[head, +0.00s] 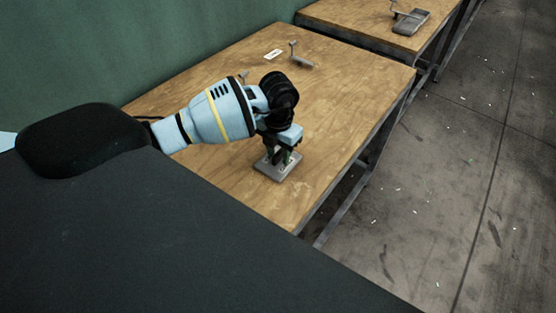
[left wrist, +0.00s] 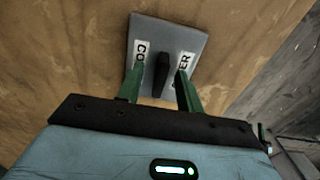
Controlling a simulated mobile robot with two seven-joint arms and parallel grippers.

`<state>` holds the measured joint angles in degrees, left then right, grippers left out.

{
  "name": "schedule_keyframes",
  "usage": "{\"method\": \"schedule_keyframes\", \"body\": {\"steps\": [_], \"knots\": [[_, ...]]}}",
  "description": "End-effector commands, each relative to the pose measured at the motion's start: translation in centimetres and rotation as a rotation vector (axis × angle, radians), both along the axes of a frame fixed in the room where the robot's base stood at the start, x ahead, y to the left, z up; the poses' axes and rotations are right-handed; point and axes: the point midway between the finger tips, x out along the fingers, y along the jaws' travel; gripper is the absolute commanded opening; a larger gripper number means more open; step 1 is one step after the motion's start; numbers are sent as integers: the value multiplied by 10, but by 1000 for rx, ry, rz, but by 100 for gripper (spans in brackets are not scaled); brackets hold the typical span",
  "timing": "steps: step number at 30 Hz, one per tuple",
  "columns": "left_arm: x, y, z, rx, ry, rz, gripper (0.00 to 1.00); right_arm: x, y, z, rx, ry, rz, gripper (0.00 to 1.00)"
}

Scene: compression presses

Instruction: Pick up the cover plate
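The cover plate (head: 268,172) is a flat grey plate on the wooden table, near the table's front right edge. In the left wrist view the cover plate (left wrist: 194,42) carries a white label split by a dark upright handle (left wrist: 162,76). My left gripper (head: 281,158) points down over the plate and hides part of it. In the wrist view the green fingers of my left gripper (left wrist: 160,72) are apart, one on each side of the handle, with a gap showing on both sides. My right gripper is not in view.
The plate lies on a wooden table (head: 345,85). A small metal lever piece (head: 299,58) and a white label (head: 273,54) are farther back on it. A second table (head: 350,17) behind holds a grey metal device (head: 411,22). Open floor (head: 450,170) lies to the right.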

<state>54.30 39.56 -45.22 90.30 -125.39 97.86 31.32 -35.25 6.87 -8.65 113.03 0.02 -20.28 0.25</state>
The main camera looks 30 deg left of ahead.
Motion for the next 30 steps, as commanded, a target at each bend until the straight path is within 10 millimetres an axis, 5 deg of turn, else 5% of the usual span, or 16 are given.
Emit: {"method": "schedule_keyframes", "body": {"steps": [8, 17, 30], "knots": [[0, 0, -5, 0, -1, -1, 36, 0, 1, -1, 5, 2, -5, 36], [0, 0, -5, 0, 0, -1, 0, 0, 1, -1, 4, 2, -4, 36], [0, 0, -3, -1, -2, -1, 0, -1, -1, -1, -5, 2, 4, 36]]}}
